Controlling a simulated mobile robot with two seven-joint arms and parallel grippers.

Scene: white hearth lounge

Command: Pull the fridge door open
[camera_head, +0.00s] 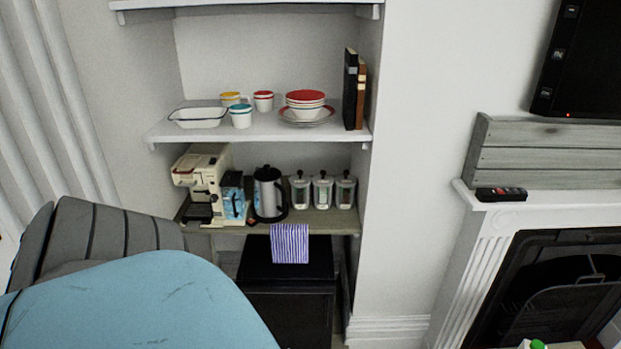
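A black box-shaped cabinet (288,312), which looks like the fridge, stands on the floor under the lowest shelf in the alcove. Its front faces me and looks shut. Its lower part runs out of the bottom of the picture, and no handle can be made out. A purple-and-white striped cloth (290,244) hangs over the shelf edge in front of its top. Neither of my grippers shows in the head view.
A blue surface (150,300) with a grey ribbed part, perhaps a chair, fills the lower left near the fridge. The low shelf (330,222) holds a coffee machine (204,185), kettle (268,192) and jars. A fireplace (560,290) stands right.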

